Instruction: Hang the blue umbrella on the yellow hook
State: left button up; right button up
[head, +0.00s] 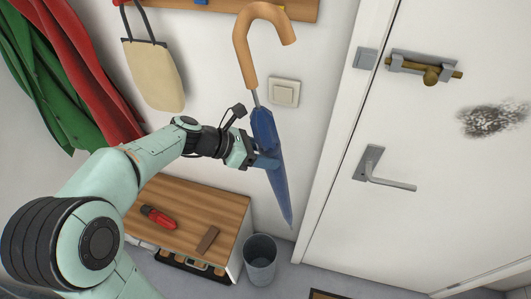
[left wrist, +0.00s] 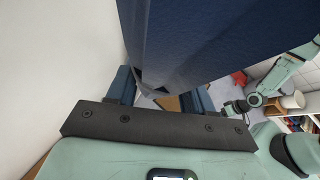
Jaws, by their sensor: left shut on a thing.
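The blue umbrella (head: 266,128) hangs nearly upright, tip down, with its curved tan handle (head: 243,58) at the top. My left gripper (head: 266,160) is shut on its folded blue canopy; the canopy also fills the upper middle of the left wrist view (left wrist: 210,40). A small yellow piece, which looks like the yellow hook (head: 281,7), shows on the wooden rail at the top edge, just above the handle's curve. Most of the hook is cut off or hidden. My right arm shows at the right of the left wrist view; its gripper (left wrist: 234,107) is too small to read.
The wooden rail (head: 305,10) carries a cream bag (head: 155,75) and red and green cloths at left. A light switch (head: 284,92) is right of the umbrella. Below stand a wooden-topped cabinet (head: 195,205) and a grey bin (head: 260,262). A white door (head: 430,130) fills the right.

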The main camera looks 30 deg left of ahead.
pick_arm(q)
jog(key=shift+w+a+r, duration=0.1)
pick_arm(e)
jog(key=shift+r, duration=0.1)
pick_arm(q)
jog(key=shift+w, duration=0.15)
jog(key=w+a+f+p, duration=0.2)
jog(key=w+a+p, duration=0.1)
jog(key=w, duration=0.7)
jog(key=shift+f+p, duration=0.2)
jog(key=shift+p, duration=0.2)
pick_arm(e)
jog(key=r, duration=0.1)
jog(key=w+r, duration=0.1)
jog(key=r, duration=0.1)
jog(key=w+r, duration=0.1)
jog(key=shift+r, duration=0.15)
pick_arm(q)
jog(key=shift+s+a+f, duration=0.1)
jog(key=shift+a+f, duration=0.05)
dwell(0.5)
